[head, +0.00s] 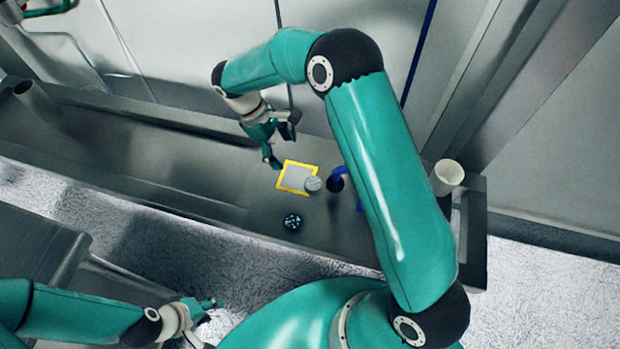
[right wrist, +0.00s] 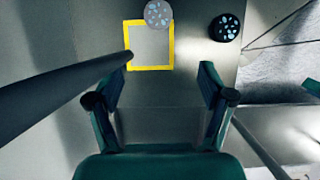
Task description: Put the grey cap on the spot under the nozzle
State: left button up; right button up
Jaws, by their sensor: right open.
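The spot is a yellow square outline (head: 281,184) on the metal bench; it also shows in the right wrist view (right wrist: 172,46). The round grey cap (head: 313,184) with pale marks overlaps one corner of the outline; in the right wrist view the cap (right wrist: 158,13) lies at the top right corner. My right gripper (head: 281,147) is open and empty, above the bench on the side of the square away from the cap. Its two spread fingers (right wrist: 157,82) show in the right wrist view. My left gripper (head: 209,310) is low in the head view, away from the bench; its opening is unclear.
A black cap (head: 292,222) with pale blue marks lies nearer the bench's front edge. A blue curved part (head: 339,171) stands right of the grey cap. A white cup (head: 446,176) is at the right end. A dark rod (right wrist: 60,88) reaches in from the left in the wrist view.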

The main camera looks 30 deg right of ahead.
jog(key=p, duration=0.1)
send_near(308, 181)
jog(key=x, duration=0.4)
jog(key=shift+s+d+f, duration=0.1)
jog(key=shift+s+f, duration=0.05)
jog(key=shift+f, duration=0.2)
jog(key=p+x, duration=0.1)
jog(key=x, duration=0.3)
jog(key=shift+s+d+f+p, duration=0.15)
jog(key=shift+f+p, duration=0.1)
jog(key=shift+p, duration=0.15)
jog(key=shift+f, duration=0.35)
jog(key=shift+c, duration=0.2)
jog(key=c, duration=1.2)
jog(key=shift+r, duration=0.15)
